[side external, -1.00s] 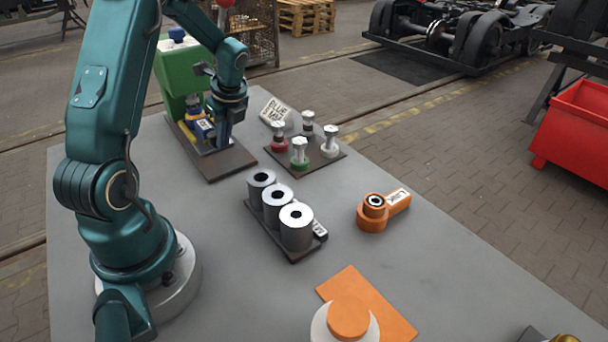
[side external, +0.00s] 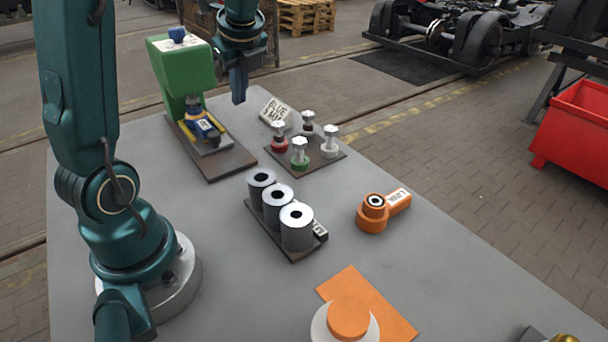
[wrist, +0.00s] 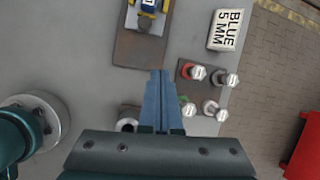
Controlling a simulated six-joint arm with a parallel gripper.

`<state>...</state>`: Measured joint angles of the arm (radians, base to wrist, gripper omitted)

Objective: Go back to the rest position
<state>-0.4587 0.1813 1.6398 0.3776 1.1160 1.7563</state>
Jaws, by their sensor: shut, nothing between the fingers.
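My gripper (side external: 238,88) is shut and empty. In the side external view it hangs in the air, fingers down, to the right of the green press (side external: 183,75). In the wrist view its shut fingers (wrist: 161,95) point over the table between the press's brown base (wrist: 143,50) and the bolt-like parts. A blue and yellow part (side external: 203,128) sits in the press, and it also shows at the top of the wrist view (wrist: 150,8). My gripper is clear of everything on the table.
A dark board (side external: 315,163) holds several white-topped parts beside a label block (side external: 275,110). Three grey cylinders (side external: 278,205) stand on a tray. An orange tool (side external: 374,212), an orange plate (side external: 385,315) and a white-and-orange round thing (side external: 348,318) lie nearer. The table's right side is mostly clear.

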